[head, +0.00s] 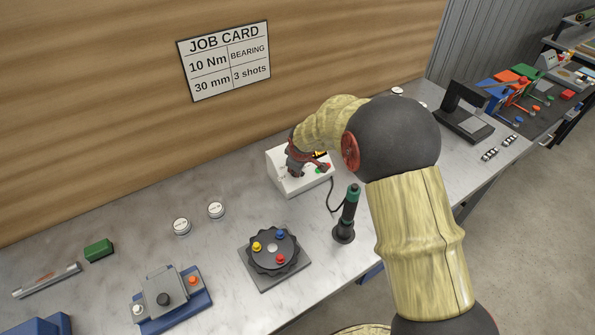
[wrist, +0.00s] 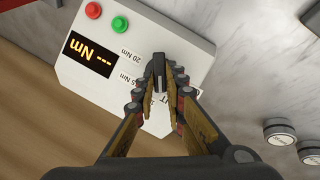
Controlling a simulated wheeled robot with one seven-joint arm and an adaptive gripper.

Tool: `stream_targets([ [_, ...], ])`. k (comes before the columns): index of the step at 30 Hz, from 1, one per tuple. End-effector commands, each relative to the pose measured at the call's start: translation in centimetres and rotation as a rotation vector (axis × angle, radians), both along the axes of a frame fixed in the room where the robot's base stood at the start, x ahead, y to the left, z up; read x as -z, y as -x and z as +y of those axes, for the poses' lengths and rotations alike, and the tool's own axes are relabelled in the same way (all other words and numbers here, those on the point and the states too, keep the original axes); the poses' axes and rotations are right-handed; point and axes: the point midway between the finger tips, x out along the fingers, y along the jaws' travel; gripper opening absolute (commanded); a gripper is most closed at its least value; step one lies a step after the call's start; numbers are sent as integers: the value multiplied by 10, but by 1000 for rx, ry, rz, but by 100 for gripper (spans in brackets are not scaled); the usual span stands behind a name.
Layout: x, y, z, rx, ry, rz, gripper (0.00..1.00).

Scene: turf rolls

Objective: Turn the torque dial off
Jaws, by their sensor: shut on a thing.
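The torque dial (wrist: 158,68) is a dark narrow knob on the sloping face of a white control box (wrist: 175,35). My gripper (wrist: 159,80) is shut on the dial, a finger on each side of it. Printed labels lie around the dial; "20 Nm" (wrist: 124,55) is readable, and others are partly hidden by my fingers. The box display (wrist: 90,55) shows "--- Nm" in amber. In the head view my gripper (head: 297,160) covers much of the box (head: 300,186) and hides the dial. I cannot tell which label the dial points at.
A red button (wrist: 93,10) and a green button (wrist: 119,24) sit beside the display. A black driver with a green top (head: 348,212) stands right of the box. A round fixture (head: 273,251) and two white-topped discs (head: 181,226) are nearby. A job card (head: 224,60) hangs behind.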

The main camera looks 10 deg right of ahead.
Motion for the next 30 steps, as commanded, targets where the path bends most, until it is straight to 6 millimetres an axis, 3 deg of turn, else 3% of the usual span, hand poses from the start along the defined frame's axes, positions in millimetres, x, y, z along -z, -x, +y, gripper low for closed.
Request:
stream_targets([
  [30,11,10,4,-666,570,-188,0],
])
